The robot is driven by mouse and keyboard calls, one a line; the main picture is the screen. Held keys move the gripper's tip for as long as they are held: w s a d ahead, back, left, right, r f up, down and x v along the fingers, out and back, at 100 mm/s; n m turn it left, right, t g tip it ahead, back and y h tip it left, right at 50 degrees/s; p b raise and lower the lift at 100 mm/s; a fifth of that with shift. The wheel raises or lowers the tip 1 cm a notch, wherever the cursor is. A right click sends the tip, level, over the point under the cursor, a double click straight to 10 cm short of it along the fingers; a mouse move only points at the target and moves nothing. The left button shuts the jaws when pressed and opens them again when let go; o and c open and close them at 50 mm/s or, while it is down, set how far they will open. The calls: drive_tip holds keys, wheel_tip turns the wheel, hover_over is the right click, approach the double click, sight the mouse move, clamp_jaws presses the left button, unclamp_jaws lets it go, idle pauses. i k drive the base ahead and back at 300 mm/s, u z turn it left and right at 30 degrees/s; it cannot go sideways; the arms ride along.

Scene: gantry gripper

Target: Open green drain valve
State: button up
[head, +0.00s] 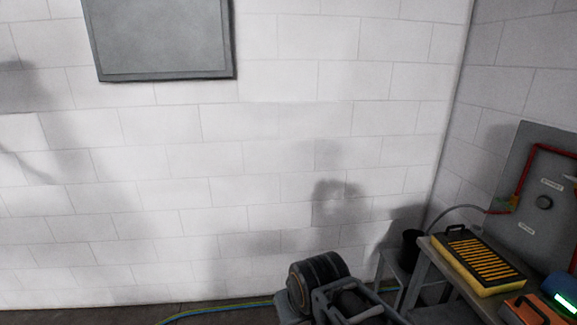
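A red pipe (526,172) runs on a grey panel (531,220) on the right wall. At its lower end, where a grey hose joins, is a small fitting (514,203) with a hint of green; it is too small to tell if this is the drain valve or how it is set. The fingertips do not show clearly, and this part is well apart from the panel.
A grey bench (448,265) at the right holds a yellow-and-black slatted case (478,262), an orange item (527,309) and a blue item with a lit green display (564,300). A black bin (411,250) stands beside it. A green-blue hose (215,308) lies on the floor.

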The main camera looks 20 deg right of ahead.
sight(511, 207)
drive_tip(key=z, duration=0.15)
drive_tip(key=i, duration=1.9)
drive_tip(key=z, duration=1.2)
drive_tip(key=i, duration=1)
drive_tip(key=z, duration=1.6)
drive_tip(key=i, duration=0.55)
drive_tip(key=z, duration=0.3)
